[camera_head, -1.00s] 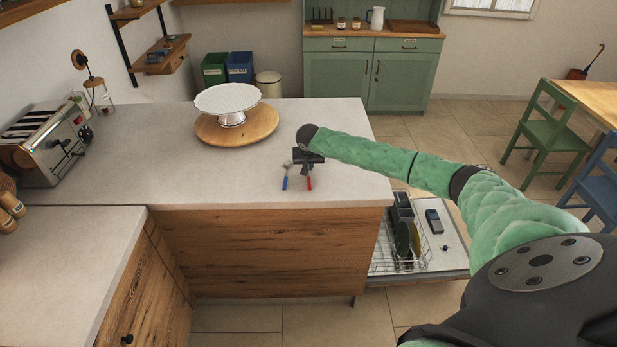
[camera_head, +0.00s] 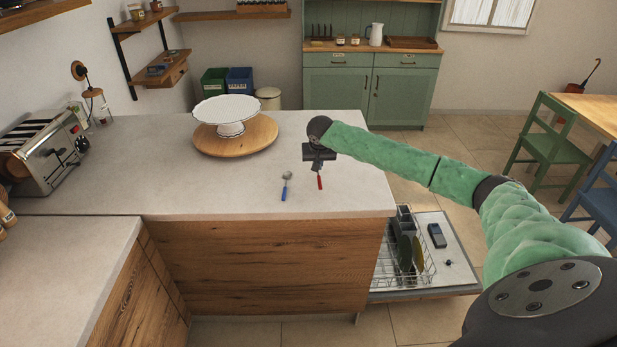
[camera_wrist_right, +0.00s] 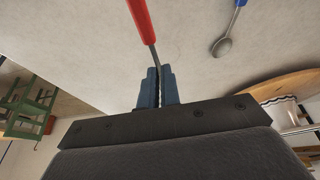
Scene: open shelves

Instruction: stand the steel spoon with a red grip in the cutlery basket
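The steel spoon with a red grip (camera_head: 320,182) is in my right gripper (camera_head: 318,163), above the counter near its right end. In the right wrist view, the fingers (camera_wrist_right: 156,85) are shut on its steel neck (camera_wrist_right: 153,60), and the red grip (camera_wrist_right: 140,20) points away from them. The spoon's bowl is hidden by the gripper. The cutlery basket looks to be the dark compartmented holder (camera_head: 404,216) in the dish rack, below and right of the counter. My left gripper is not in view.
A blue-handled spoon (camera_head: 285,188) lies on the counter, left of the red one. A white cake stand (camera_head: 228,112) stands on a round wooden board (camera_head: 235,145). Plates stand in the wire rack (camera_head: 385,268) on the open dishwasher door (camera_head: 455,270). The counter front is clear.

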